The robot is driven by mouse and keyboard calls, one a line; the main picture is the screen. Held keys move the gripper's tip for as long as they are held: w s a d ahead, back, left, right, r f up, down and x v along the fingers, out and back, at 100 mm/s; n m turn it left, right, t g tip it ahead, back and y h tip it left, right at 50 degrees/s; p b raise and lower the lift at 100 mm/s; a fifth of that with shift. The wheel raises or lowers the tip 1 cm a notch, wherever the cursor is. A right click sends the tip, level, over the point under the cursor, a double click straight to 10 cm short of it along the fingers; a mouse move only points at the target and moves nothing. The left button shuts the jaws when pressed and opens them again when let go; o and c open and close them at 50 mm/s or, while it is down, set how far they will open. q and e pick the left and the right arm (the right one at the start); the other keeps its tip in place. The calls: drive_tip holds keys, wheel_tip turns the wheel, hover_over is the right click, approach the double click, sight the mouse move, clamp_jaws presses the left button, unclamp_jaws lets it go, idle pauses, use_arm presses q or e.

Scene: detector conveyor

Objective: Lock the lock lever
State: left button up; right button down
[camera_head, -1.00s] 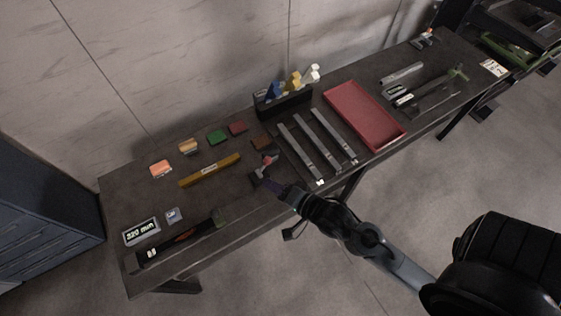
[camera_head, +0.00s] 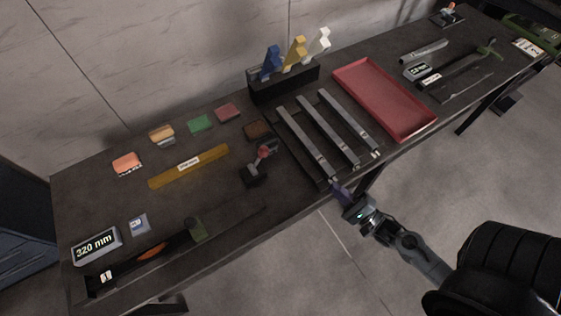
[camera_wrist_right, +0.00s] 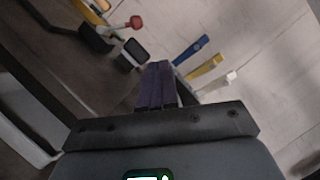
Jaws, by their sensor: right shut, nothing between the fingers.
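A small dark lever device (camera_head: 255,172) with a red knob stands on the table near its front edge, left of the grey bars; I take it to be the lock lever. The knob sits at the upper right of its base. In the right wrist view the red knob (camera_wrist_right: 136,22) shows at the top, beyond the fingers. My right gripper (camera_head: 338,190) is at the table's front edge, to the right of the lever and apart from it. Its purple fingers (camera_wrist_right: 156,86) are together and empty. My left gripper is out of view.
Several grey bars (camera_head: 345,128) and a red tray (camera_head: 378,98) lie right of the lever. A black rack (camera_head: 284,85) with blue, yellow and white pieces stands behind. A yellow bar (camera_head: 190,167) and a "320 mm" display (camera_head: 96,246) lie left.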

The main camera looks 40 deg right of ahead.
sight(260, 158)
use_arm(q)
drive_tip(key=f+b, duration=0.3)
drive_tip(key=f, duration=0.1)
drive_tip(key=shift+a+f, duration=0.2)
use_arm(e)
drive_tip(key=f, duration=0.1)
drive_tip(key=s+f, duration=0.1)
drive_tip(key=f, duration=0.3)
drive_tip(key=shift+s+d+f, duration=0.1)
drive_tip(key=shift+s+d, duration=0.15)
drive_tip(key=shift+d, duration=0.05)
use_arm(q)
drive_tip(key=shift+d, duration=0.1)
use_arm(e)
drive_tip(key=shift+w, duration=0.2)
drive_tip(key=x, duration=1.3)
drive_tip(key=b+x, duration=0.1)
drive_tip(key=x, duration=0.6)
drive_tip(key=shift+f, duration=0.35)
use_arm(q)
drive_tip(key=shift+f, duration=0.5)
use_arm(e)
drive_tip(key=shift+w+a+r, duration=0.45)
drive_tip(key=shift+w+a, duration=0.05)
drive_tip(key=shift+a, duration=0.15)
drive_tip(key=shift+w+a+r, duration=0.5)
drive_tip(key=shift+a, duration=0.15)
